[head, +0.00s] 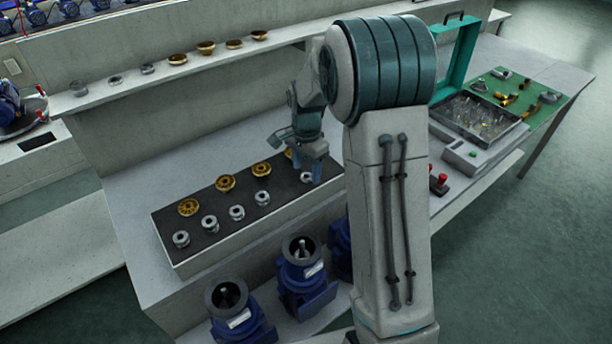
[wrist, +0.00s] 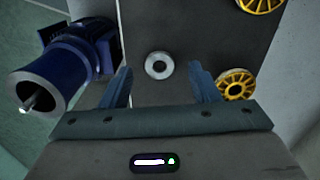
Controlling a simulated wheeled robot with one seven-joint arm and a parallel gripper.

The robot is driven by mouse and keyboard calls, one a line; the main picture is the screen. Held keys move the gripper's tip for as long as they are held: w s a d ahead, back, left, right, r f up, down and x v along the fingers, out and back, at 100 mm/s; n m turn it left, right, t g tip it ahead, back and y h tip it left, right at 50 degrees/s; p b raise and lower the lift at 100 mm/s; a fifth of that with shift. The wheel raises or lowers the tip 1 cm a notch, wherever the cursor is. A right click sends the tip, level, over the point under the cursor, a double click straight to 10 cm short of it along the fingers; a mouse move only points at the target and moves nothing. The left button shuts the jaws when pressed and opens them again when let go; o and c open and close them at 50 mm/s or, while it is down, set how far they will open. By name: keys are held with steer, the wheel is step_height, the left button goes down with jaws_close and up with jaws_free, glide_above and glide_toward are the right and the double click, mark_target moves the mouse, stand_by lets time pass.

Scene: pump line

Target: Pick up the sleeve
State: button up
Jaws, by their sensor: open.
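Several small silver sleeves stand in a front row on the dark-topped block; the one by my gripper is the silver sleeve (head: 306,177) at the right end of the visible row. In the wrist view a silver sleeve (wrist: 159,65), seen from above as a ring with a dark hole, lies between my fingertips in the picture. My gripper (head: 316,178) points down over the right part of the block, and it also shows in the wrist view (wrist: 160,70). It is open and empty. I cannot tell how far above the sleeve the fingertips are.
Brass wheels (head: 225,183) stand in a row behind the sleeves; one brass wheel (wrist: 236,84) is close to my right finger in the wrist view. Blue pumps (head: 303,270) stand in front of the block (head: 222,243). A shelf (head: 200,68) behind carries small parts.

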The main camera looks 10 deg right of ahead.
steer(key=shift+f, duration=0.5)
steer(key=shift+f, duration=0.15)
steer(key=c, duration=1.1)
